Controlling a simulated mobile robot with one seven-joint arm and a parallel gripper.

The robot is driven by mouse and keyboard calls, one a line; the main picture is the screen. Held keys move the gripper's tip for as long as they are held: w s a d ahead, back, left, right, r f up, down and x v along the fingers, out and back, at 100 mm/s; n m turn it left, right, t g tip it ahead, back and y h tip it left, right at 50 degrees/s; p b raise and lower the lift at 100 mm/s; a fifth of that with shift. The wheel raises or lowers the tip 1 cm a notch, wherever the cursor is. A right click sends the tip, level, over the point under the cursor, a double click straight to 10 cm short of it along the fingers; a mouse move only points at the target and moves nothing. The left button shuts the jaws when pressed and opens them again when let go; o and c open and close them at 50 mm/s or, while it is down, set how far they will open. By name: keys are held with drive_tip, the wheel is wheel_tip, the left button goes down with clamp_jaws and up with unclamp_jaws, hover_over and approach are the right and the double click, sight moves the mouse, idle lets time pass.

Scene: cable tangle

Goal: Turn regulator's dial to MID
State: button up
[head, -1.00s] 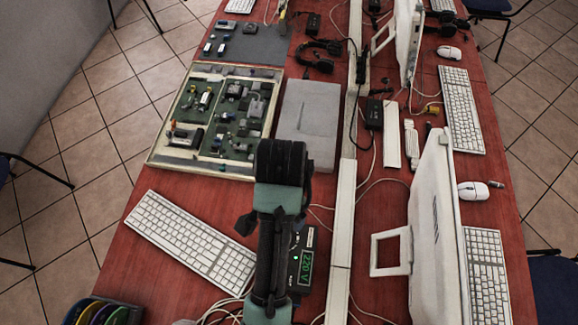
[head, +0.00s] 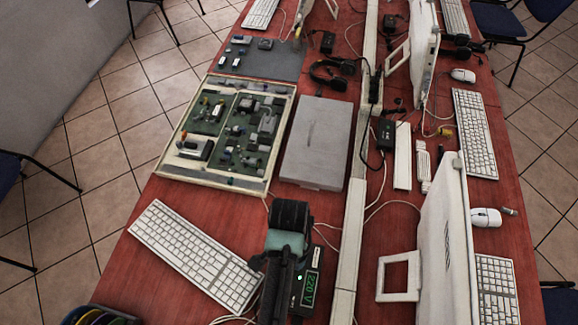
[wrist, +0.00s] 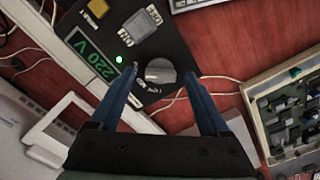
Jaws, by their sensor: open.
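The regulator (wrist: 115,50) is a black box with a green 220 V display (wrist: 93,60) and a small lit green lamp (wrist: 120,60). Its dial (wrist: 160,72) is a round grey knob near the box's edge. The marks around the dial are too small to read. In the wrist view my gripper (wrist: 160,74) is open, with one blue finger on each side of the dial and gaps visible between. I cannot tell the fingertips' height against the knob. In the head view the regulator (head: 311,290) is partly behind my arm, which hides the dial.
A white keyboard (head: 195,255) lies left of the regulator, with white cables near it. A framed circuit board (head: 225,135) and a grey closed case (head: 316,142) lie beyond. A white cable duct (head: 347,240) runs along the right. Bare red table shows between.

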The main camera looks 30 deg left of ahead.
drive_tip(key=shift+f, duration=0.2)
clamp_jaws()
idle(0.3)
drive_tip(key=shift+r+n, duration=0.1)
drive_tip(key=shift+n, duration=0.2)
drive_tip(key=n+p, duration=0.2)
drive_tip(key=n, duration=0.1)
drive_tip(key=shift+w+r+p, duration=0.1)
drive_tip(key=shift+p, duration=0.2)
drive_tip(key=shift+n+p, duration=0.8)
drive_tip(key=shift+n, duration=1.3)
